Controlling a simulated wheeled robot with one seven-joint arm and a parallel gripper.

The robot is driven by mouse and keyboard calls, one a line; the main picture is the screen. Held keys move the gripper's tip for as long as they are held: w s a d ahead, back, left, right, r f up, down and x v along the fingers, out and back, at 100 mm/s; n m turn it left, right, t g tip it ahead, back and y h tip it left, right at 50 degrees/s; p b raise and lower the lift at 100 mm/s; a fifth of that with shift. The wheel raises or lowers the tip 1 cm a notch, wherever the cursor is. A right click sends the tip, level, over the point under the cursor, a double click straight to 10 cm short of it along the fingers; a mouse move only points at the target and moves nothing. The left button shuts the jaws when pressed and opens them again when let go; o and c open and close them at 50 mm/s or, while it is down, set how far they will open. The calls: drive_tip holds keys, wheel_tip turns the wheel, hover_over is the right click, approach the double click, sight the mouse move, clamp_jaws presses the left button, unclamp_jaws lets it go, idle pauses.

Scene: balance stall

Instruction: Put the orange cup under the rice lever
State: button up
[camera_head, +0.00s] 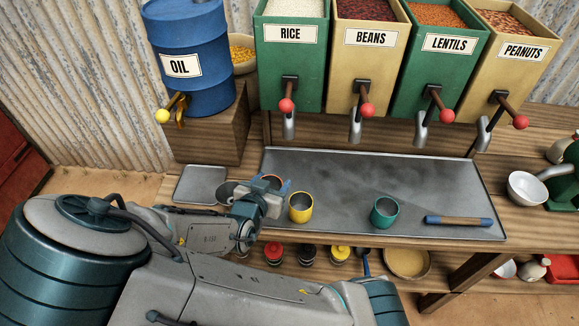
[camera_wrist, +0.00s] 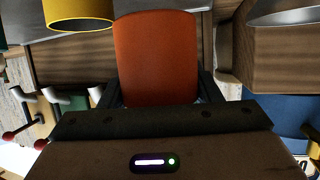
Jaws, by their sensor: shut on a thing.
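My gripper (camera_head: 271,188) is shut on the orange cup (camera_head: 272,181) at the left end of the grey metal tray (camera_head: 335,170). In the wrist view the orange cup (camera_wrist: 156,60) stands between the two dark fingers. In the head view my gripper hides most of the cup, and I cannot tell whether it touches the tray. The green rice dispenser (camera_head: 292,70) is behind it, slightly to the right. Its lever has a red ball (camera_head: 286,105) above a metal spout (camera_head: 289,126).
A yellow cup (camera_head: 300,208) stands close to the right of my gripper. A teal cup (camera_head: 383,212) and a blue-ended wooden tool (camera_head: 458,221) are farther right. The blue oil barrel (camera_head: 190,50) stands on a wooden block at left. The tray's back middle is clear.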

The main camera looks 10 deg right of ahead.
drive_tip(key=shift+w+d+f+b, duration=0.4)
drive_tip(key=shift+w+b, duration=0.05)
drive_tip(key=shift+b, duration=0.65)
drive_tip(key=r+b+x, duration=0.1)
drive_tip(key=x, duration=0.3)
drive_tip(key=w+b+x, duration=0.1)
drive_tip(key=x, duration=0.4)
drive_tip(key=r+x, duration=0.1)
drive_tip(key=x, duration=0.4)
drive_tip(key=shift+w+r+b, duration=0.3)
drive_tip(key=shift+b, duration=0.1)
wheel_tip(320, 180, down, 3)
drive_tip(key=shift+d+r, duration=0.1)
drive_tip(key=shift+r, duration=0.15)
drive_tip(key=shift+w+f, duration=0.15)
drive_tip(key=shift+f, duration=0.4)
